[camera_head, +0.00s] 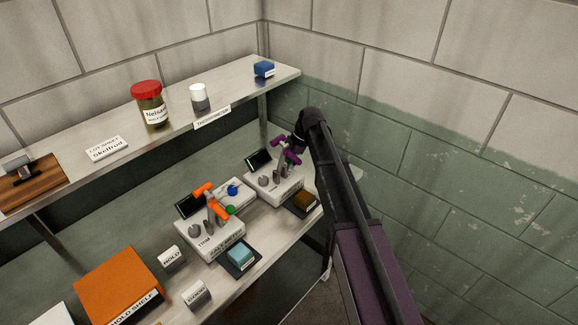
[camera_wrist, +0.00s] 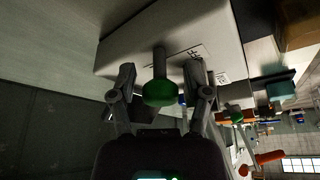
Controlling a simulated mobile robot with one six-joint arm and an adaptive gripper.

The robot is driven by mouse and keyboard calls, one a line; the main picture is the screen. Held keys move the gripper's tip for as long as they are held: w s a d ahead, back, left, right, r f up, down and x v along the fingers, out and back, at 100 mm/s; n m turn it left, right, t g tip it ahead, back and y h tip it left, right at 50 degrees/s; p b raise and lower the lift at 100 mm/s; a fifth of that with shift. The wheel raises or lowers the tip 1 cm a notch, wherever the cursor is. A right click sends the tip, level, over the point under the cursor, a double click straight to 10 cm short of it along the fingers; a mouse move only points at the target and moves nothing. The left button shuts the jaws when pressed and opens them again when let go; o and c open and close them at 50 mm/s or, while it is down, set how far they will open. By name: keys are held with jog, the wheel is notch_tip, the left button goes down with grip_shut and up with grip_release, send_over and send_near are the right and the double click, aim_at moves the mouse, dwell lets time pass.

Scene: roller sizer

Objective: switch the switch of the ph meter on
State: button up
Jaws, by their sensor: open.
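Two pale instruments stand on the lower shelf in the head view. The right one (camera_head: 272,184) has a dark screen and a purple-handled part. The left one (camera_head: 212,238) has an orange-handled part. I cannot read which is the pH meter. In the wrist view, a green-capped switch (camera_wrist: 160,93) sticks out on a grey stem from a white housing (camera_wrist: 150,35), beside a partly visible label ending in "FF". My gripper (camera_wrist: 161,76) is open, with one finger on each side of the switch and no clear contact. In the head view my arm reaches the right instrument; its fingertips are hard to see.
The upper shelf (camera_head: 240,90) holds a red-lidded jar (camera_head: 149,103), a white-lidded container (camera_head: 199,97) and a blue block (camera_head: 264,69). An orange box (camera_head: 118,284), a teal block (camera_head: 240,254) and a brown block (camera_head: 304,201) are below. A wall rises close on the right.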

dwell(0.3)
grip_shut()
jog(key=shift+a, duration=0.1)
jog(key=shift+w+a+g+h, duration=0.15)
jog(key=shift+w+g+h, duration=0.2)
jog(key=shift+h, duration=0.35)
jog(key=shift+s+f+g+h, duration=0.1)
jog(key=shift+s+g+h, duration=0.05)
jog(key=shift+g+h, duration=0.4)
